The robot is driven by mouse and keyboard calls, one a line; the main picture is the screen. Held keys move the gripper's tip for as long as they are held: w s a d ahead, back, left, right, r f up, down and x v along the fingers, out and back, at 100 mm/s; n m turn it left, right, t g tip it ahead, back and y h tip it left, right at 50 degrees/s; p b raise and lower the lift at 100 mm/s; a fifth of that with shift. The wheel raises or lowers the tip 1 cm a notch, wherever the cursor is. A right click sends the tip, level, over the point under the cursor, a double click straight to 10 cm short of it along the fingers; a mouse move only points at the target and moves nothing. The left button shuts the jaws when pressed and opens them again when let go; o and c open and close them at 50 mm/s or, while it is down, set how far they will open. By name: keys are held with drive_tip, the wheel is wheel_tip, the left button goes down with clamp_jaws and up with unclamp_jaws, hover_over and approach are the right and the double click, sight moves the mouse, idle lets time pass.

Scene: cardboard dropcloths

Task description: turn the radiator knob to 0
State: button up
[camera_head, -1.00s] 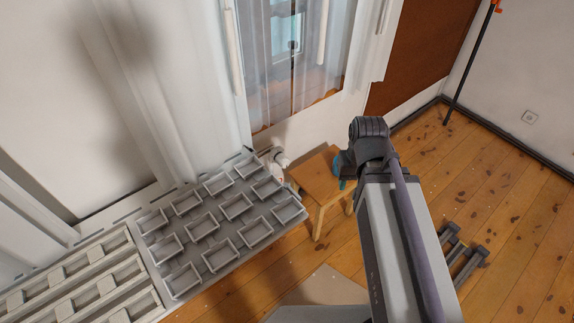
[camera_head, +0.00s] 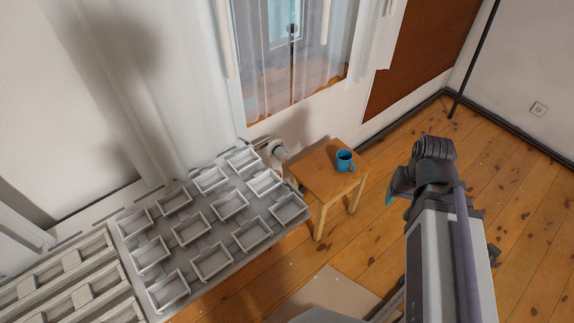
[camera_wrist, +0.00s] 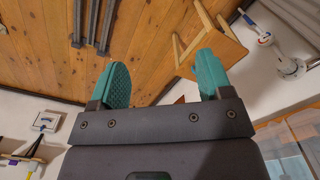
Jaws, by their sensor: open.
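The radiator knob (camera_head: 278,151) is a small white round part low by the wall, at the far right corner of the grey slotted radiator (camera_head: 225,222). Its markings are too small to read.
A wooden stool (camera_head: 325,178) stands between the knob and my gripper, with a blue mug (camera_head: 345,160) on it. A curtained window (camera_head: 290,50) is behind. A cardboard sheet (camera_head: 325,290) lies on the wooden floor. Floor right of the stool is clear.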

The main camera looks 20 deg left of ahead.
drive_tip(key=w+a+f+y+b, duration=0.1)
drive_tip(key=a+f+b, duration=0.2)
drive_tip(key=f+b, duration=0.25)
drive_tip(key=w+a+f+y+b, duration=0.1)
drive_tip(key=a+f+b, duration=0.2)
drive_tip(key=f+b, duration=0.3)
drive_tip(key=m+t+y+b, duration=1)
drive_tip(key=m+y+b, duration=0.3)
drive_tip(key=m+b, duration=1.4)
approach(286, 158)
drive_tip(key=m+p, duration=0.1)
drive_tip(key=x, duration=1.1)
drive_tip(key=shift+w+a+f, duration=0.1)
drive_tip(key=shift+w+a, duration=0.1)
drive_tip(key=shift+a, duration=0.1)
drive_tip(key=c, duration=0.9)
